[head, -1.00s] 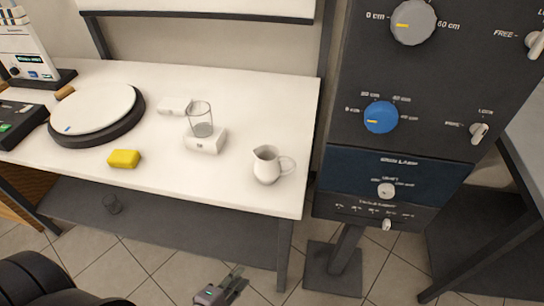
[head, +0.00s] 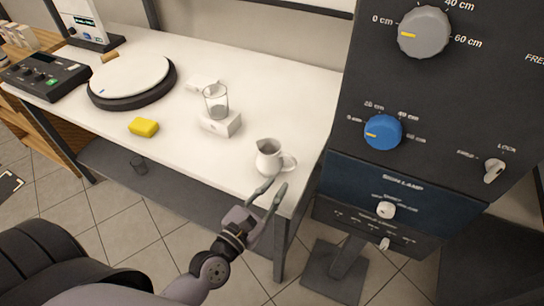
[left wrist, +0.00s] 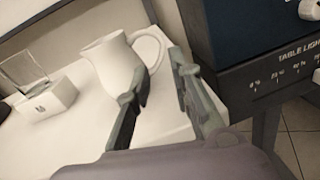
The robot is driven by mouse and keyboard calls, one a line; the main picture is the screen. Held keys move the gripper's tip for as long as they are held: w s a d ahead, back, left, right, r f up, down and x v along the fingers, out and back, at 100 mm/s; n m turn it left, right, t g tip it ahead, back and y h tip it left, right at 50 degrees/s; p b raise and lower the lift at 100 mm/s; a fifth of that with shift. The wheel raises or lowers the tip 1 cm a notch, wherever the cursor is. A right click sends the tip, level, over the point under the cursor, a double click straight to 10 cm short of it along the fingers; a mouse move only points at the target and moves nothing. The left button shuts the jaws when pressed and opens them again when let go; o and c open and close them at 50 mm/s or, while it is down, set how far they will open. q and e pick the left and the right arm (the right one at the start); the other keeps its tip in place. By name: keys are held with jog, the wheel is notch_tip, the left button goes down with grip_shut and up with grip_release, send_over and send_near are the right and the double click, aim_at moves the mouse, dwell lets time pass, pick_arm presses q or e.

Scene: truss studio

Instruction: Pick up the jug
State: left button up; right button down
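The white jug (head: 268,158) stands upright near the front right corner of the white table (head: 300,95). Its handle points right in the head view. My left gripper (head: 268,191) is open and empty, in front of the jug at the table's front edge, with its fingers pointing toward the jug. In the left wrist view the jug (left wrist: 112,65) stands beyond the fingers, with its handle just past the gap between the open fingertips (left wrist: 160,85). The fingers do not appear to hold it. My right gripper is not in view.
A glass (head: 216,101) sits on a small white block (head: 221,122) left of the jug. A yellow sponge (head: 144,127) and a round turntable (head: 130,80) are farther left. A dark control panel (head: 410,150) with knobs stands close on the right.

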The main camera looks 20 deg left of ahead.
aim_at(276, 161)
pick_arm(q)
jog(key=shift+w+d, duration=0.2)
jog(key=shift+w, duration=0.9)
jog(key=w, duration=0.3)
jog(key=w+d, duration=0.1)
jog(key=w, duration=0.1)
jog(key=shift+w+r, duration=0.1)
jog(key=shift+w, duration=0.2)
jog(key=shift+s, duration=0.1)
grip_shut()
